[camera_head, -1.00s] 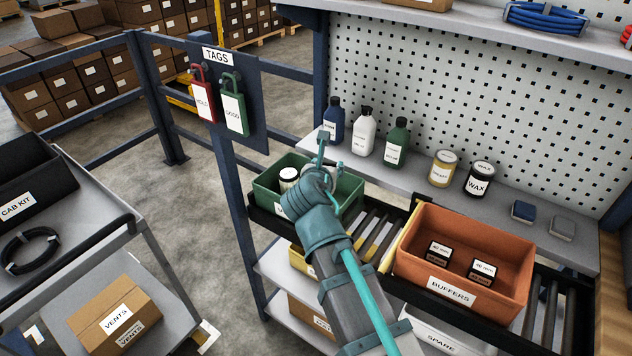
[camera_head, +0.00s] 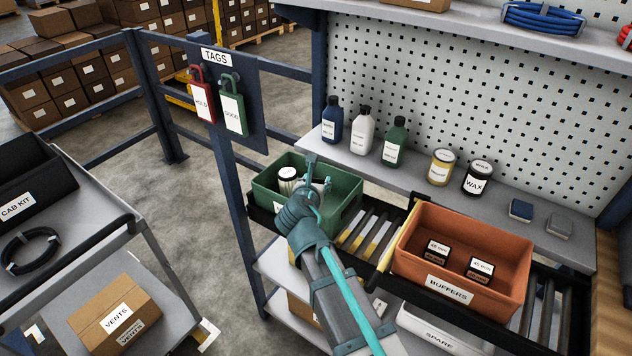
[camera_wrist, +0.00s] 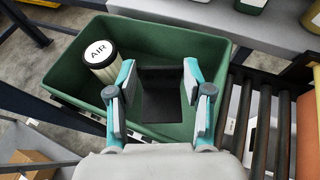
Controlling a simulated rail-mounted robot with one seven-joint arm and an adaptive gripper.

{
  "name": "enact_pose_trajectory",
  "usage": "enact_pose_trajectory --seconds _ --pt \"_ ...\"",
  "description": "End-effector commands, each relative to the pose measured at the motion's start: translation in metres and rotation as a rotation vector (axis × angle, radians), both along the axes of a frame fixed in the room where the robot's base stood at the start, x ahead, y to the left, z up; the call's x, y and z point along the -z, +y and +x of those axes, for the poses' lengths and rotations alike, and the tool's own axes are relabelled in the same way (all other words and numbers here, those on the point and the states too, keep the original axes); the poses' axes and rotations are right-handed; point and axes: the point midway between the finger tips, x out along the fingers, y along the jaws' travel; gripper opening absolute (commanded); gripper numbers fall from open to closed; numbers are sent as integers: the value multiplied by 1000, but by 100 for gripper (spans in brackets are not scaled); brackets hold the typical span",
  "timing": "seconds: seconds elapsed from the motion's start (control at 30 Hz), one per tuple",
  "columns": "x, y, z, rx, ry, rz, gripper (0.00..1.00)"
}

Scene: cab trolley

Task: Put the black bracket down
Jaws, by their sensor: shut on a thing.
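My gripper (camera_head: 318,178) is over the green bin (camera_head: 345,205) on the roller shelf. In the wrist view my gripper's two fingers (camera_wrist: 160,88) are shut on the black bracket (camera_wrist: 160,105), a dark angular piece between the pads. The bracket is over the bin's interior, with the green bin walls (camera_wrist: 185,42) around it. I cannot tell whether it touches the bin floor. In the head view my gripper and arm hide most of the bracket.
A white canister labelled AIR (camera_head: 288,175) stands in the bin's left part, close to the left finger in the wrist view (camera_wrist: 101,58). Rollers (camera_head: 365,230) lie right of the bin, then the orange BUFFERS bin (camera_head: 470,245). Bottles (camera_head: 362,132) stand on the ledge behind.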

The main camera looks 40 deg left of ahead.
Motion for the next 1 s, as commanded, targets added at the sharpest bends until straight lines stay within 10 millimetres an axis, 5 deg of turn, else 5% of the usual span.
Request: enact_pose_trajectory --seconds 0.67,0.7,0.83,1.0 --pt "12 0 0 -1 -1 1 9" --pt "12 0 0 -1 0 0 52" --pt "12 0 0 -1 0 0 74" --pt "12 0 0 0 0 0 76"
